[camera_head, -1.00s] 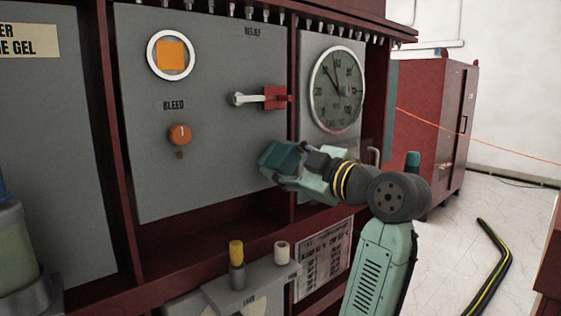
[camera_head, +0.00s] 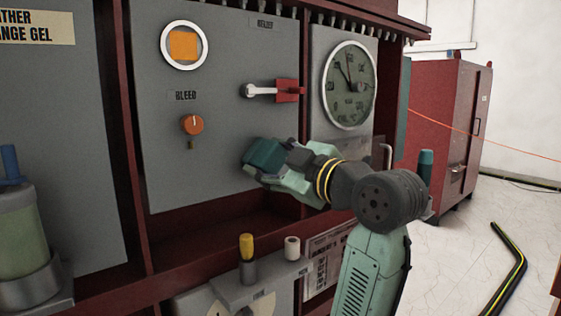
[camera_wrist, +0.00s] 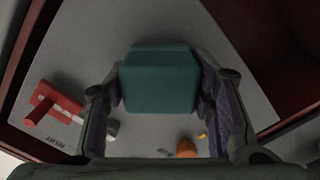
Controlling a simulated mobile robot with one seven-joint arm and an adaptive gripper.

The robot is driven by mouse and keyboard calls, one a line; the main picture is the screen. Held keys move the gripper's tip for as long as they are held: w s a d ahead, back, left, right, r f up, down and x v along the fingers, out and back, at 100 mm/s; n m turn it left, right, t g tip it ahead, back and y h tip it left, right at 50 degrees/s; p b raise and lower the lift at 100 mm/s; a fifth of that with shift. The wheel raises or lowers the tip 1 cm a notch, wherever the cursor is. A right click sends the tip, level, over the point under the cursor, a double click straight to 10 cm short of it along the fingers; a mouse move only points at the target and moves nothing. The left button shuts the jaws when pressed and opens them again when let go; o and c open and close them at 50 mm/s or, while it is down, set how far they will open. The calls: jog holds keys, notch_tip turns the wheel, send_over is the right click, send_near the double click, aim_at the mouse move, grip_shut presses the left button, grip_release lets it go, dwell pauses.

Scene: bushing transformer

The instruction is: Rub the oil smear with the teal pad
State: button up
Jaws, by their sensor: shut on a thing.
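The teal pad (camera_head: 265,155) is a blocky piece held in front of the grey panel, right of and a little below the orange bleed knob. My gripper (camera_head: 280,168) is shut on it. In the wrist view the teal pad (camera_wrist: 160,80) sits between the two fingers of my gripper (camera_wrist: 160,95), with the grey panel behind it. I cannot tell whether the pad touches the panel. I cannot make out the oil smear in either view; the pad and gripper hide part of the panel.
The orange bleed knob (camera_head: 193,125), a red and white relief lever (camera_head: 272,91) and a round gauge (camera_head: 349,85) are close by. A ledge below carries a yellow-capped post (camera_head: 247,248) and a white cylinder (camera_head: 292,247). A gel jar (camera_head: 22,235) stands at left.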

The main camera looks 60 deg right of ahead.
jog(key=shift+w+a+b, duration=0.2)
jog(key=shift+w+a, duration=0.05)
jog(key=shift+a, duration=0.6)
jog(key=shift+w+a+b, duration=0.15)
jog(key=shift+w+a, duration=0.15)
jog(key=shift+a, duration=0.5)
jog(key=shift+w+a+b, duration=0.2)
jog(key=shift+w+a, duration=0.05)
jog(key=shift+a, duration=0.6)
jog(key=shift+v, duration=3)
jog(key=shift+s, duration=0.1)
jog(key=shift+v, duration=1.4)
